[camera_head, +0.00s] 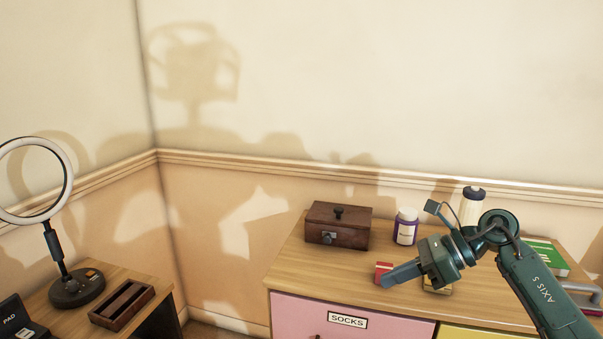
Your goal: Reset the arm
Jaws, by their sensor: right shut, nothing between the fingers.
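My right arm comes in from the lower right over the wooden dresser top (300,262). Its gripper (386,282) points left, shut and empty, in front of a small red and white box (383,268) as seen from the head. I cannot tell whether it touches the box. My left gripper is not in view.
A brown wooden box (338,230), a purple jar with a white lid (405,227) and a dark-capped bottle (472,205) stand along the dresser's back. A green book (545,256) lies at right. A ring light (75,287) and a wooden tray (122,304) are on the left desk.

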